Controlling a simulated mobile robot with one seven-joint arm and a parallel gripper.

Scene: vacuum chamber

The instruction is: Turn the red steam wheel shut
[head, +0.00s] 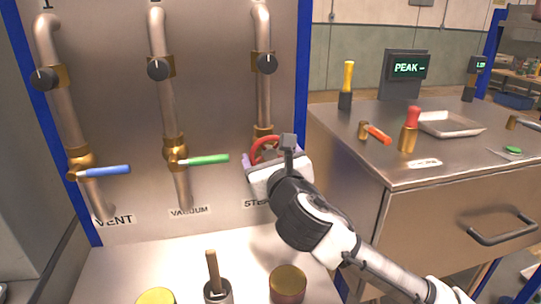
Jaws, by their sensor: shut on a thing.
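The red steam wheel (264,146) sits on the right pipe (263,95) of the upright panel, above the partly covered steam label (256,203). My gripper (266,162) is at the wheel and shut on it. The gripper body and my arm hide the lower part of the wheel and the fingertips. The upper left of the red rim shows above the gripper.
A blue lever (108,171) and a green lever (205,160) stick out from the other pipes. Below stand a pot with a wooden handle (212,272) and round tins (287,283). A metal bench (375,165) with tools stands at the right.

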